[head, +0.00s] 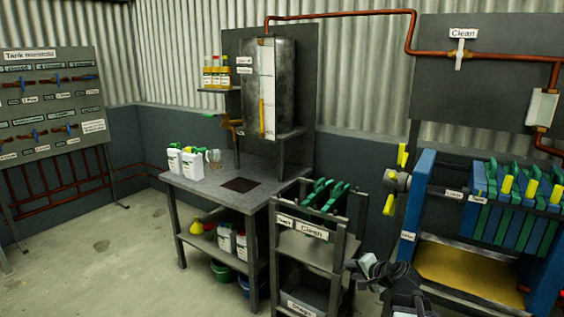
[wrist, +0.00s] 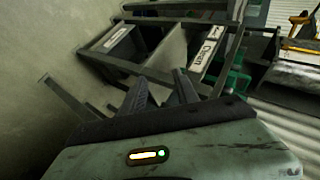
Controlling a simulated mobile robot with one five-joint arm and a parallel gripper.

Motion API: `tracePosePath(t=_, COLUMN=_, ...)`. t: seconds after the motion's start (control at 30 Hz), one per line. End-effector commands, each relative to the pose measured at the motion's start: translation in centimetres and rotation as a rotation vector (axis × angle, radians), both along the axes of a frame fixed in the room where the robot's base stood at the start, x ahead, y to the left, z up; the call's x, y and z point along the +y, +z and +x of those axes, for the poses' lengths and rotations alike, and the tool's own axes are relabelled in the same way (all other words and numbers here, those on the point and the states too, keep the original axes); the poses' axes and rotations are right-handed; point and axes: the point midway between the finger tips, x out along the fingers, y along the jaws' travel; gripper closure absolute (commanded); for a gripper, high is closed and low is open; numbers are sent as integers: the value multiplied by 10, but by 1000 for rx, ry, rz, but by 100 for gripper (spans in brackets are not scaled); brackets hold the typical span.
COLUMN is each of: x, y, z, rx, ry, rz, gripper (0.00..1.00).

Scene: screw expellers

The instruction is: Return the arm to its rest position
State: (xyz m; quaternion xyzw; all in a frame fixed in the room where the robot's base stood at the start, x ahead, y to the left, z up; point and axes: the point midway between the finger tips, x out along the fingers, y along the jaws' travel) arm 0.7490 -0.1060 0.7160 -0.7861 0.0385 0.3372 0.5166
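My arm (head: 402,285) shows at the bottom of the head view, right of centre, folded low in front of the blue press frame. My gripper (head: 364,266) points left, near the right side of the rack labelled "Clean". In the wrist view my gripper (wrist: 160,85) has its two dark fingers apart, with nothing seen between them. The rack (wrist: 205,50) lies beyond the fingertips there, tilted in the picture. I cannot tell the exact gap between the fingers and the rack.
The rack (head: 318,250) holds green-edged plates. A grey workbench (head: 215,187) with white jugs (head: 192,164) stands left of it. The blue filter press (head: 420,210) with its yellow tray (head: 460,265) is close on the right. Open concrete floor (head: 110,255) lies at the left.

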Motion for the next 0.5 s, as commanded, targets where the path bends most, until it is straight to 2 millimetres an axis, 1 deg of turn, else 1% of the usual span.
tracePosePath(t=0.03, x=40, y=-10, z=-5, rx=38, ry=91, rz=-49, gripper=63)
tracePosePath(t=0.1, x=82, y=-25, z=-17, rx=93, ry=206, rz=-125, gripper=63)
tracePosePath(t=0.17, x=113, y=-38, z=-31, rx=142, ry=302, rz=-194, gripper=63)
tracePosePath(t=0.2, x=131, y=-47, z=-41, rx=176, ry=365, rz=-243, gripper=63)
tracePosePath(t=0.27, x=152, y=-60, z=-59, rx=232, ry=461, rz=-323, gripper=63)
tracePosePath(t=0.3, x=163, y=-69, z=-74, rx=276, ry=527, rz=-384, gripper=63)
tracePosePath(t=0.37, x=167, y=-83, z=-98, rx=358, ry=623, rz=-486, gripper=63)
tracePosePath(t=0.4, x=159, y=-90, z=-114, rx=421, ry=671, rz=-551, gripper=63)
tracePosePath(t=0.47, x=137, y=-97, z=-133, rx=507, ry=715, rz=-623, gripper=63)
tracePosePath(t=0.5, x=125, y=-100, z=-147, rx=566, ry=746, rz=-666, gripper=63)
